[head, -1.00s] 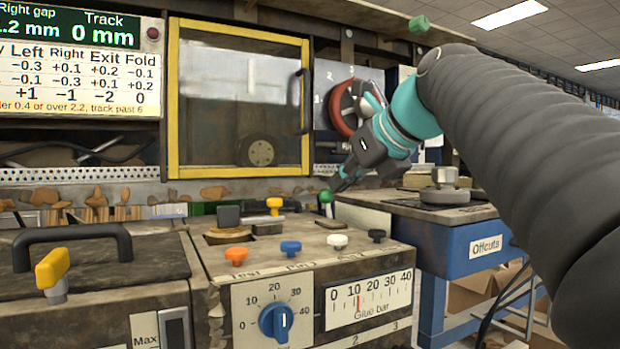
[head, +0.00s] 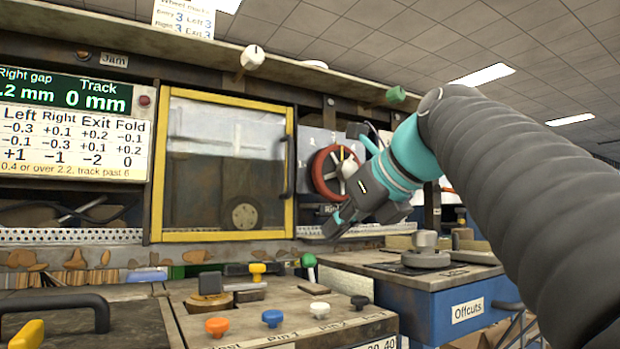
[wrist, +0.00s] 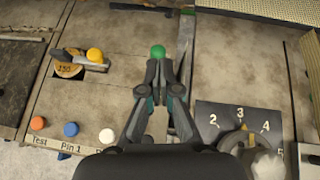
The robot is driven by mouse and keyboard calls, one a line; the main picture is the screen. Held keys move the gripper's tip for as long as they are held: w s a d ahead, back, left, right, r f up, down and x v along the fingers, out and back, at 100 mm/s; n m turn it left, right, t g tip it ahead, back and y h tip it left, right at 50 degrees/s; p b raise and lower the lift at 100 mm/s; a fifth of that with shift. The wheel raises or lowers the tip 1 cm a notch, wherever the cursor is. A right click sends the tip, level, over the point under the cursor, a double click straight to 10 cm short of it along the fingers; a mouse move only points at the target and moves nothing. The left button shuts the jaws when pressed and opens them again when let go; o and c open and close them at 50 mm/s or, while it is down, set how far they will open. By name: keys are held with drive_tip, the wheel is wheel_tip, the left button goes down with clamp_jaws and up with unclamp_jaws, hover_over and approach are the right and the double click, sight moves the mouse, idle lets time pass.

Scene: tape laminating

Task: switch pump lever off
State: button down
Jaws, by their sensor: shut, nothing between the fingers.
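A lever with a green ball knob (head: 308,260) stands upright at the back right of the machine top. No readable label names it as the pump lever. My gripper (head: 331,231) is above and to the right of this knob in the head view, with a visible gap. In the wrist view, the closed fingertips of my gripper (wrist: 158,70) point at the green knob (wrist: 158,51), which shows just beyond them. The fingers hold nothing. The wrist view does not settle whether they touch the knob; the fingers hide the lever's lower part.
Yellow (head: 257,269), orange (head: 217,326), blue (head: 272,318) and white (head: 320,309) knobs stand on the machine top. A yellow-framed door (head: 223,165) and red wheel (head: 334,172) are behind. A numbered dial (wrist: 240,125) lies right of the fingers. The Offcuts table (head: 440,300) stands right.

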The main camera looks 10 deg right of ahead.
wheel_tip(320, 180, up, 8)
drive_tip(key=s+d, duration=0.2)
idle(0.4)
drive_tip(key=shift+s+r, duration=0.1)
idle(0.5)
